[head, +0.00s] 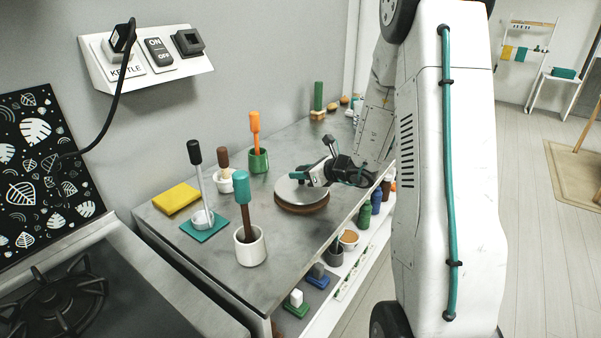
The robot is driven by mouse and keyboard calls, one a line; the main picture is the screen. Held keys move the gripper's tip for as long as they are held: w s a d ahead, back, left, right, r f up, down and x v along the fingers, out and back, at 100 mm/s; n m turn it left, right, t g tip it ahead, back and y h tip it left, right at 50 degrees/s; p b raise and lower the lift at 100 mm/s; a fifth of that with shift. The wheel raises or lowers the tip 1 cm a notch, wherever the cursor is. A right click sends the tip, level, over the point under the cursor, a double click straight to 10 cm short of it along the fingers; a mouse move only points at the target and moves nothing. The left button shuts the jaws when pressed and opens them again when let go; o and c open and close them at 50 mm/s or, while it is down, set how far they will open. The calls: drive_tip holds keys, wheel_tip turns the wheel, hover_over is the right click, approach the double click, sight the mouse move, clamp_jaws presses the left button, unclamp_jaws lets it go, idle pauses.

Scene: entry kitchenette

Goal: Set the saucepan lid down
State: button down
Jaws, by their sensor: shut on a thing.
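The saucepan lid (291,191) is a flat grey disc above the grey counter (330,226), near its front edge. A brown round base (302,209) shows just under its near rim. I cannot tell whether the lid rests on it or hangs slightly above it. My gripper (306,178) comes in from the right, low over the lid, and is shut on it near its middle.
Left of the lid stand a white cup (250,248) with a teal-handled tool, a green pot (258,160) and a teal mat (204,227). A yellow block (176,198) lies by the wall. A lower shelf (334,289) holds several small things. Bare counter lies in front of the lid.

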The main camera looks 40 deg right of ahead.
drive_tip(key=shift+f, duration=0.25)
drive_tip(key=c, duration=1)
unclamp_jaws()
